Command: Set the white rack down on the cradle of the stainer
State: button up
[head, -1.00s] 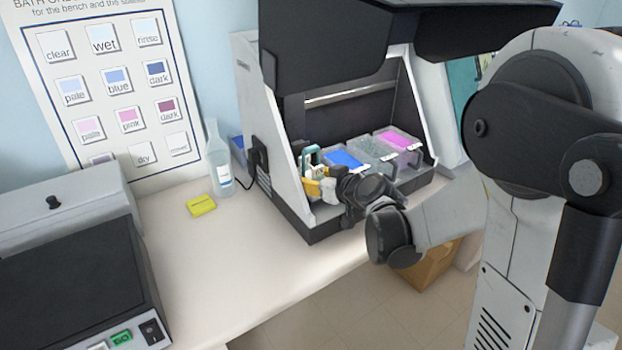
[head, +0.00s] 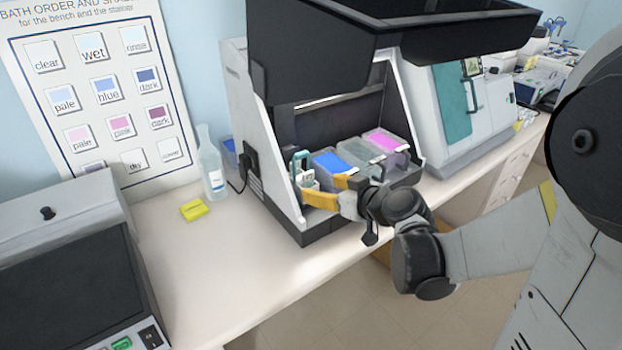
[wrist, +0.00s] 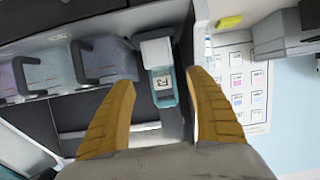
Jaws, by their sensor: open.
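The white rack (head: 308,178) with its teal handle (head: 300,157) stands upright at the left end inside the stainer (head: 262,160), beside the blue bath. It also shows in the wrist view (wrist: 156,50), with the teal handle (wrist: 160,100) and a code label toward me. My gripper (head: 325,190) is open in front of the rack, its yellow fingers apart. In the wrist view the fingertips (wrist: 160,77) lie on either side of the rack with gaps, and neither visibly touches it. The cradle under the rack is hidden, so I cannot tell how the rack rests.
Blue, grey and pink baths (head: 362,155) stand in a row right of the rack. The stainer's dark lid (head: 390,50) is raised above. A bottle (head: 212,165) and yellow block (head: 194,210) stand on the bench to the left. The bench front is clear.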

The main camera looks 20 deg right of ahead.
jog(key=s+a+m+g+h, duration=0.1)
jog(key=s+g+h, duration=0.1)
jog(key=s, duration=0.8)
jog(key=s+a+r+m+g+h, duration=0.1)
jog(key=s+a+m+g+h, duration=0.1)
jog(key=s, duration=0.9)
jog(key=shift+r+m+g, duration=0.3)
jog(key=shift+g, duration=0.6)
